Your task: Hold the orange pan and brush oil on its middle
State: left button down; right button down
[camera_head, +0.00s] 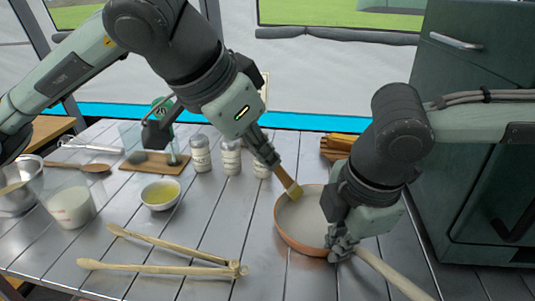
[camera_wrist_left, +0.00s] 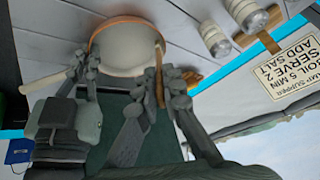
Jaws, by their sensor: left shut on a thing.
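The orange pan (camera_head: 281,231) sits on the table at centre right, with a pale inside and a light handle (camera_head: 396,275) pointing to the lower right. My right gripper (camera_head: 342,246) is closed around the handle near the rim. My left gripper (camera_head: 268,158) is shut on a wooden brush (camera_head: 285,180) and holds it tilted, bristles down. The bristle end overlaps the pan's upper left inside; I cannot tell whether it touches. In the left wrist view my left gripper (camera_wrist_left: 160,92) grips the brush (camera_wrist_left: 159,72) beside the pan (camera_wrist_left: 122,19). A small bowl of yellow oil (camera_head: 160,195) stands at left.
Wooden tongs (camera_head: 165,270) lie front left. Seasoning jars (camera_head: 231,158) and a wooden board (camera_head: 155,163) stand behind. A white-filled container (camera_head: 70,205) and metal bowl (camera_head: 18,200) are far left. A dark green cabinet (camera_head: 480,150) stands on the right.

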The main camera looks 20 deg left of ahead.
pick_arm(q)
jog(key=shift+w+a, duration=2)
jog(key=shift+a, duration=0.15)
jog(key=shift+s+d+r, duration=0.15)
jog(key=shift+s+d, duration=0.3)
jog(key=shift+d, duration=0.35)
jog(key=shift+s+d+r, duration=0.1)
jog(key=shift+s+d, duration=0.35)
jog(key=shift+d, duration=0.35)
jog(key=shift+s+d+r, duration=0.15)
jog(key=shift+s+d, duration=0.3)
jog(key=shift+d, duration=0.35)
jog(key=w+a, duration=0.2)
jog(key=w, duration=0.1)
jog(key=w+a, duration=0.1)
jog(key=shift+w+a+r, duration=0.1)
jog(key=shift+w+r, duration=0.05)
jog(key=shift+w, duration=0.2)
dwell(0.7)
jog(key=shift+s+d+r, duration=0.1)
jog(key=shift+r, duration=1.4)
jog(key=shift+s+d+r, duration=0.1)
jog(key=shift+r, duration=1.35)
